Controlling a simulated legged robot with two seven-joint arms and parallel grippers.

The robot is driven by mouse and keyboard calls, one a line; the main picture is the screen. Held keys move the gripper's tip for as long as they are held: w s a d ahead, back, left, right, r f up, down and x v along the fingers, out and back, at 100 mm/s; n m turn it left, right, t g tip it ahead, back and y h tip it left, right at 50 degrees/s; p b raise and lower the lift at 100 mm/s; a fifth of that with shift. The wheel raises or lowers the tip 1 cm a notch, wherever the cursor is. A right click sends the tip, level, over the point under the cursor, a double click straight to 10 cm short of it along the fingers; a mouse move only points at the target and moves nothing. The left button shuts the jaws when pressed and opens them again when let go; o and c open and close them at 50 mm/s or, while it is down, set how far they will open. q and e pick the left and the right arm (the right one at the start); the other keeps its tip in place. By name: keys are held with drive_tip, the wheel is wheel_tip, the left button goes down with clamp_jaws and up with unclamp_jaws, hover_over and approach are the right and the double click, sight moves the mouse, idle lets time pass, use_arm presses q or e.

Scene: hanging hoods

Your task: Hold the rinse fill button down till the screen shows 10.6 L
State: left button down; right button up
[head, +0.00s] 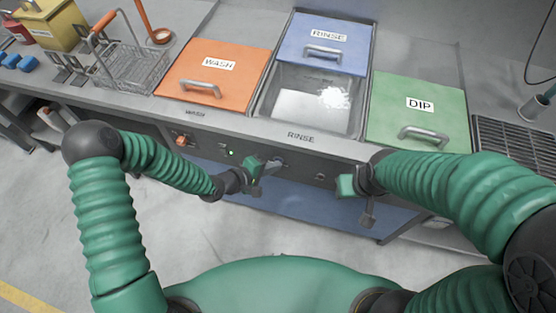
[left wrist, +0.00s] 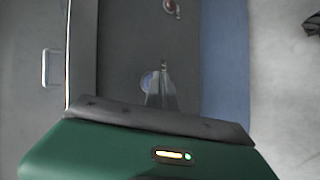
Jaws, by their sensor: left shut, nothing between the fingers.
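My left gripper (head: 256,170) is in front of the counter's front panel, below the RINSE label (head: 301,138). In the left wrist view its narrow grey fingers (left wrist: 163,90) are shut and empty, with a pale bluish round part on the panel (left wrist: 146,82) right beside the tips. I cannot tell whether they touch it or whether it is pressed. The open rinse tank (head: 262,105) shows a pale surface and a white patch inside. No readable screen figure shows. My right gripper (head: 356,190) is further right before the panel; its fingers are unclear.
The blue RINSE lid (head: 325,42) is behind the tank opening. The orange WASH lid (head: 215,75) and green DIP lid (head: 418,110) flank it. An orange knob (head: 182,140) and a small green light (head: 231,153) are on the panel. A wire basket (head: 135,65) stands at left.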

idle(0.4)
use_arm(q)
drive_tip(key=shift+s+a+p, duration=0.25)
drive_tip(key=shift+s+p, duration=0.05)
drive_tip(key=shift+s, duration=0.45)
drive_tip(key=shift+s, duration=0.15)
drive_tip(key=shift+s+a+p, duration=0.2)
drive_tip(key=shift+s+a, duration=0.05)
drive_tip(key=shift+s, duration=0.5)
drive_tip(key=shift+s+a+p, duration=0.2)
drive_tip(key=shift+s+a, duration=0.1)
drive_tip(key=shift+s, duration=0.45)
drive_tip(key=shift+s+a+p, duration=0.2)
drive_tip(key=shift+s+a, duration=0.05)
drive_tip(key=shift+s, duration=0.5)
